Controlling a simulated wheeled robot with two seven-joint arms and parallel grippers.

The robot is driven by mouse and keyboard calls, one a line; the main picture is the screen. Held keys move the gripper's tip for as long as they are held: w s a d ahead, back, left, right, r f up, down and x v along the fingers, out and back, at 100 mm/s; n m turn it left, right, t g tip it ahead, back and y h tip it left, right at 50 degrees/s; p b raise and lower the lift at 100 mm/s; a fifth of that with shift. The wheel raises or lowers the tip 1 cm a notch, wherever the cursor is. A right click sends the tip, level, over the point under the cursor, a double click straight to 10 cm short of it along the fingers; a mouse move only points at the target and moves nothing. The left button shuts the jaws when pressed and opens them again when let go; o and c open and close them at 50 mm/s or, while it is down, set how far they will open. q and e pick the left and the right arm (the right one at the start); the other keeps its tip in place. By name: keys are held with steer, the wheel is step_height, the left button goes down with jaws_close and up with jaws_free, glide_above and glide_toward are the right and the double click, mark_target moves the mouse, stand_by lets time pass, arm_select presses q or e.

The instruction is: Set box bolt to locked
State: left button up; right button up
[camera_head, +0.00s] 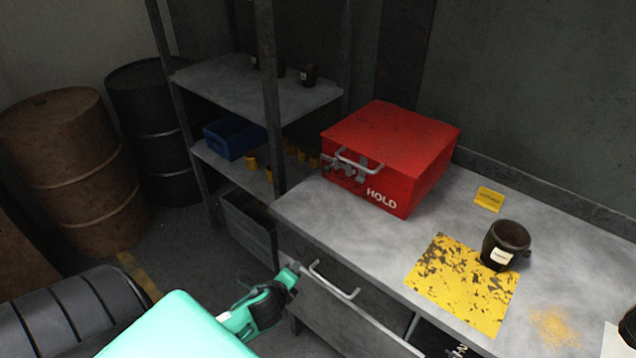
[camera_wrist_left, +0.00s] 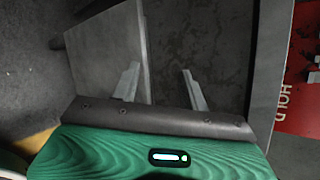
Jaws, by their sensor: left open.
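The red box (camera_head: 400,140), marked HOLD, sits closed on the grey bench top. A metal handle and the bolt (camera_head: 350,168) are on its front face. The bolt parts are small in the head view, and I cannot tell the bolt's position. My left gripper (camera_head: 288,278) is in front of the bench, below and left of the box, apart from it and near the drawer handle. In the left wrist view its two fingers (camera_wrist_left: 160,70) are spread with nothing between them. Part of the red box (camera_wrist_left: 300,75) shows at that view's right edge. The bolt does not show there.
A drawer handle (camera_head: 333,280) juts from the bench front near my left gripper. A dark mug (camera_head: 505,245) stands at the edge of a worn yellow mat (camera_head: 450,290), right of the box. A shelf rack (camera_head: 255,95) stands left of the bench, with barrels (camera_head: 70,165) beyond.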

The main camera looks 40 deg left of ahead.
arm_select(q)
step_height(320, 180, up, 10)
steer(key=w+r+m+t, duration=0.1)
steer(key=w+m+t, duration=0.1)
steer(key=m+t, duration=0.15)
steer(key=m+t+h, duration=0.2)
steer(key=m+t, duration=0.2)
steer(key=m, duration=1)
glide_toward(325, 171)
steer(key=s, duration=0.4)
steer(key=w, duration=0.3)
steer(key=shift+w+r+g+p, duration=0.25)
steer(key=shift+r+p, duration=0.05)
steer(key=shift+p, duration=0.05)
steer(key=w, duration=0.5)
steer(key=w+a+p, duration=0.1)
steer(key=w, duration=0.1)
steer(key=shift+w+f, duration=0.1)
steer(key=shift+w, duration=1)
arm_select(e)
steer(key=shift+s+a+r, duration=0.35)
steer(key=shift+s+r, duration=0.2)
steer(key=shift+r, duration=0.25)
arm_select(q)
steer(key=shift+c, duration=0.5)
arm_select(e)
steer(key=shift+a, duration=0.1)
